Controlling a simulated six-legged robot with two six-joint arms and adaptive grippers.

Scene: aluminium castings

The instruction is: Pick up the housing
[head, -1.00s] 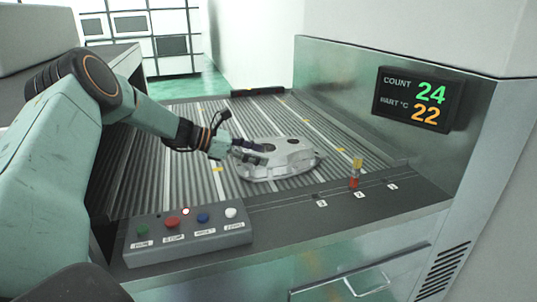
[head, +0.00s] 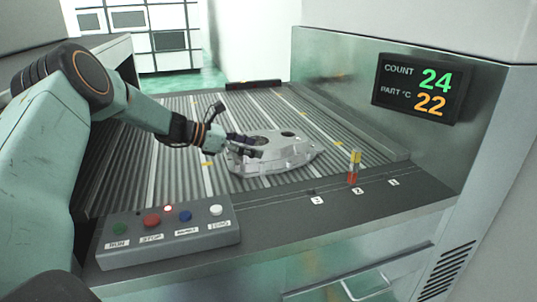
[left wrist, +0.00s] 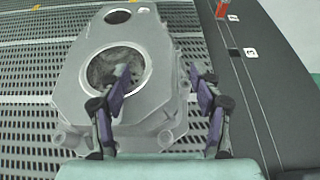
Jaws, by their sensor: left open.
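The housing is a grey cast metal part with a large round bore and a smaller hole. It lies flat on the ribbed conveyor belt in the head view (head: 290,158) and fills the middle left of the left wrist view (left wrist: 85,100). My left gripper (head: 258,147) is at the housing's left end in the head view. In the left wrist view my left gripper (left wrist: 160,80) is open, with one finger over the large bore and the other beyond the housing's right edge. The housing's wall shows between the fingers; contact cannot be told. My right gripper is not in view.
A control box (head: 170,232) with several buttons stands at the front left. A small red and yellow post (head: 354,168) stands on the front ledge. A metal side wall with a display (head: 417,90) reading 24 and 22 bounds the belt (head: 185,170) on the right.

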